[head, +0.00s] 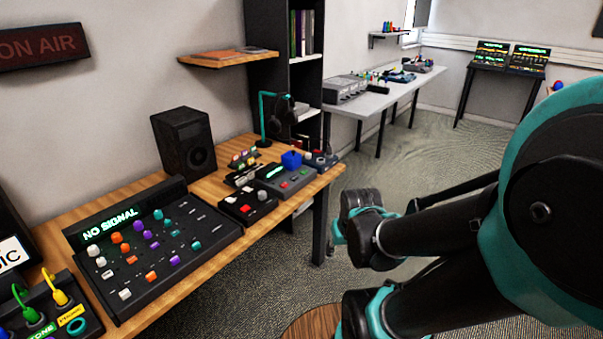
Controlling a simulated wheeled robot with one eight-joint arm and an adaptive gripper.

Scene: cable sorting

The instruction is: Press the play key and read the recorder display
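A dark grey box (284,181) with a small lit green strip and a few coloured keys stands near the far right end of the wooden desk. It looks like the recorder, but its display is too small to read and I cannot tell which key is play. A blue block-like thing (291,160) stands on or just behind it. My arm comes in from the right, folded and away from the desk. My gripper's fingers cannot be made out; no part of my arm that shows touches the box.
A mixer (160,262) reading "NO SIGNAL" fills the near wooden desk (262,225). A patch box (55,312) with green and yellow plugs is at lower left. A speaker (184,143) and a teal stand with headphones (266,120) stand behind.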

